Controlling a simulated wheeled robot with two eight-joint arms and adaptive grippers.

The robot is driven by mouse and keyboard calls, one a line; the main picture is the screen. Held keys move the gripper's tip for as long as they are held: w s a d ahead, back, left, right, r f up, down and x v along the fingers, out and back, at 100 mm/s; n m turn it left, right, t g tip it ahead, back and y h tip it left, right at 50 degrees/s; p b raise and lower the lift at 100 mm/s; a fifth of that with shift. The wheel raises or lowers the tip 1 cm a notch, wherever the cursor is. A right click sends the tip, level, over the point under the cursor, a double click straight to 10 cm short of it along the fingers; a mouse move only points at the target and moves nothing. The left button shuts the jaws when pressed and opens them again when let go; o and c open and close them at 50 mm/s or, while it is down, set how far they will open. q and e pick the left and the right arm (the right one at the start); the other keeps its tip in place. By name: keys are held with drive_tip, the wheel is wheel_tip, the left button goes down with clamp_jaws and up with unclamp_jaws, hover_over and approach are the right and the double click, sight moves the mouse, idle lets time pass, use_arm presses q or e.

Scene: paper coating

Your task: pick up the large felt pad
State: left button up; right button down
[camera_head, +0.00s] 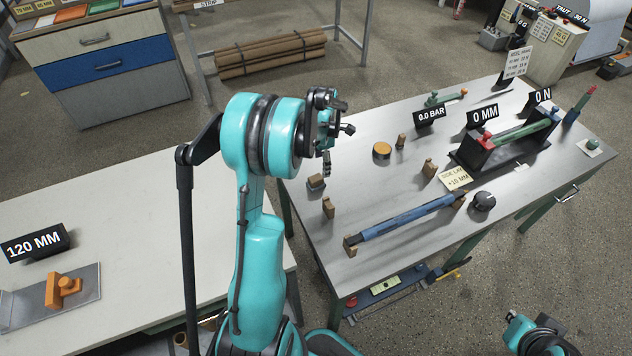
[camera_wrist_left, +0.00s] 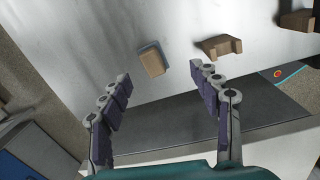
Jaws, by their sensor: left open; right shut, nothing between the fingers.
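A small brown block with a blue-grey layer along its edge (camera_wrist_left: 151,61) is on the pale tabletop in the left wrist view. It looks like the felt pad, though I cannot tell its size class. In the head view the same block (camera_head: 316,183) seems to sit near the table's left edge. My left gripper (camera_head: 333,138) is above that part of the table. In the left wrist view its fingers (camera_wrist_left: 159,72) are spread, with the block just beyond and between the tips, and nothing is held. My right gripper is out of view; only part of that arm shows at bottom right.
A notched wooden holder (camera_wrist_left: 220,47) stands right of the block in the wrist view. A blue bar (camera_head: 408,218) rests on wooden supports. A round orange-topped piece (camera_head: 382,150) and a black knob (camera_head: 483,201) stand nearby. A side table (camera_head: 130,205) is at left.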

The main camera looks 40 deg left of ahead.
sight(316, 177)
use_arm(q)
drive_tip(key=a+f+n, duration=0.2)
drive_tip(key=f, duration=0.1)
drive_tip(key=shift+a+g, duration=0.15)
drive_tip(key=shift+g, duration=0.15)
wheel_tip(316, 177, down, 3)
drive_tip(key=shift+a+r+n+b, duration=0.15)
drive_tip(key=shift+n+b, duration=0.25)
drive_tip(key=shift+b, duration=0.05)
wheel_tip(316, 177, down, 6)
drive_tip(key=b, duration=0.2)
drive_tip(key=shift+w+r+b, duration=0.1)
drive_tip(key=shift+r+b, duration=0.05)
drive_tip(key=shift+b, duration=0.15)
drive_tip(key=shift+r, duration=0.15)
drive_tip(key=c, duration=1.2)
